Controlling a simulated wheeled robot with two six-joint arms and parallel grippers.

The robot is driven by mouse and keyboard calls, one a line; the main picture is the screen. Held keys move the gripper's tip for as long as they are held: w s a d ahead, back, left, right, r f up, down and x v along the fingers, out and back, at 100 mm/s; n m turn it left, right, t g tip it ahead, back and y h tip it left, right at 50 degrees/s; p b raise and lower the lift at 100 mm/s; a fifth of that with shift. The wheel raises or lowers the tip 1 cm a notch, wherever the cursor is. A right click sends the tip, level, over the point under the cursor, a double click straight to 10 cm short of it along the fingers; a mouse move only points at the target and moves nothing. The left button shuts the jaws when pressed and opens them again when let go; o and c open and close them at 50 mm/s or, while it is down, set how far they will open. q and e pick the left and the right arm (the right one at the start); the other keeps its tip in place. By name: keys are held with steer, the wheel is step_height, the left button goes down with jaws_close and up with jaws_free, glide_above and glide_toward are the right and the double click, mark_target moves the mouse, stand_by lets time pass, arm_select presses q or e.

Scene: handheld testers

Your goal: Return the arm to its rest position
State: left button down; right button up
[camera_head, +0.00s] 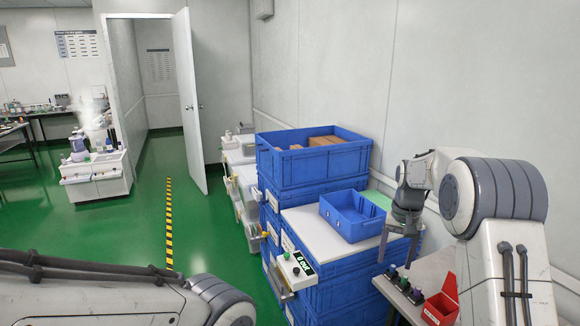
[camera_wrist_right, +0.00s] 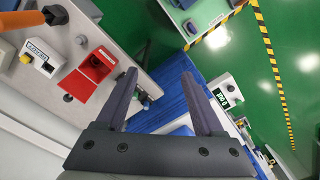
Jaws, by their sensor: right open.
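My right gripper (camera_head: 398,248) is open and empty, pointing down above the far end of the grey table at the right. Its two dark fingers (camera_wrist_right: 158,80) stand wide apart in the right wrist view, with nothing between them but the background. My right arm (camera_head: 500,210) fills the right side of the head view. My left arm (camera_head: 90,295) crosses the lower left corner; its gripper is out of view. Small dark testers (camera_head: 404,285) stand in a row on the table below the right gripper. A white tester with a display (camera_head: 298,270) is by the crates.
A red bin (camera_head: 440,308) sits on the table near my right arm and shows in the wrist view (camera_wrist_right: 92,72). Stacked blue crates (camera_head: 290,165) stand beside the table, with a small blue tray (camera_head: 350,228) on a white top.

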steer(key=s+a+r+n, duration=0.2)
steer(key=s+a+n, duration=0.1)
steer(key=s+a, duration=0.6)
steer(key=s+a+r+n, duration=0.2)
steer(key=s+a+n, duration=0.1)
steer(key=s+a, duration=0.65)
steer(key=s+a+f+n, duration=0.1)
steer(key=s+a+n, duration=0.1)
steer(key=s, duration=0.6)
steer(key=s+a+f+n, duration=0.1)
steer(key=s+a+n, duration=0.1)
steer(key=s, duration=0.7)
steer(key=shift+s+a+f+n+y, duration=0.2)
steer(key=shift+f+n+y, duration=0.2)
steer(key=shift+n, duration=0.5)
